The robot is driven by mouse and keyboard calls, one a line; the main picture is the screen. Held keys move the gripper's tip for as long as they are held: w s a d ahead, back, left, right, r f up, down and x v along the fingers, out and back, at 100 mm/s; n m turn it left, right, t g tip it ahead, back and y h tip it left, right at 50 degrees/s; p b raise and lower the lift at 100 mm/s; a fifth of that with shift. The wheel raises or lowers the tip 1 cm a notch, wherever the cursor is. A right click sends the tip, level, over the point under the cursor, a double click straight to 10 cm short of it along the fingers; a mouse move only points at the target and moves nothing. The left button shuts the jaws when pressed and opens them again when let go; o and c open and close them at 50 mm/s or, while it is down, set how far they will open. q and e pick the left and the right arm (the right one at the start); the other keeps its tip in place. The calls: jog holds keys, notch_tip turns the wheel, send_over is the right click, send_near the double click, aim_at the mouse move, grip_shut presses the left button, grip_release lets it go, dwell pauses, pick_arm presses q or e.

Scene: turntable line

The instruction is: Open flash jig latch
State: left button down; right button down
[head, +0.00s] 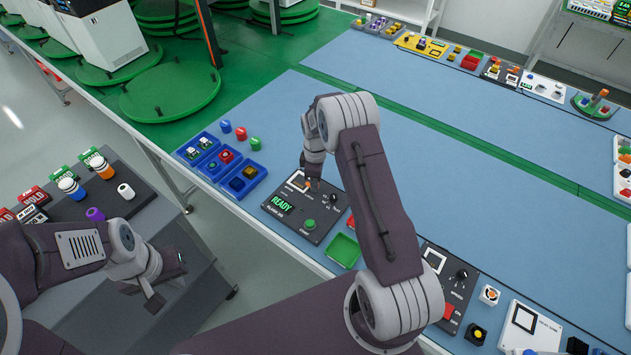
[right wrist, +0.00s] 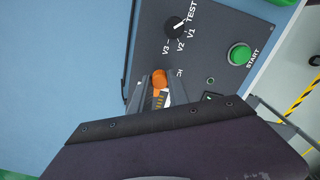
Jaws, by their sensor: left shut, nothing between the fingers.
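The flash jig (head: 305,210) is a dark panel at the near edge of the blue table, with a lit green READY display (head: 281,204), a green START button (head: 309,224) and a selector knob. My right gripper (head: 311,186) is down at the jig's far side. In the right wrist view its fingers stand on both sides of the orange latch knob (right wrist: 159,78), very close to it. Whether they press on it cannot be told. The latch's lower part is partly hidden between the fingers. My left gripper (head: 165,279) is shut and empty, over the grey side bench, away from the jig.
Blue bins (head: 242,180) with small parts stand left of the jig. A green tray (head: 343,250) lies to its right, close to my right arm. Another dark panel (head: 446,285) is further right. The blue table behind the jig is clear.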

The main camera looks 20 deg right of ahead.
dwell(0.3)
jog(key=m, duration=0.4)
jog(key=shift+m+p, duration=0.3)
jog(key=shift+m, duration=0.1)
jog(key=m, duration=0.4)
jog(key=shift+m, duration=0.3)
jog(key=m, duration=0.4)
jog(key=shift+w, duration=0.1)
jog(key=shift+d+m, duration=0.1)
jog(key=shift+m, duration=2.3)
jog(key=c, duration=1.3)
grip_release()
jog(key=shift+o, duration=0.2)
jog(key=shift+r, duration=0.1)
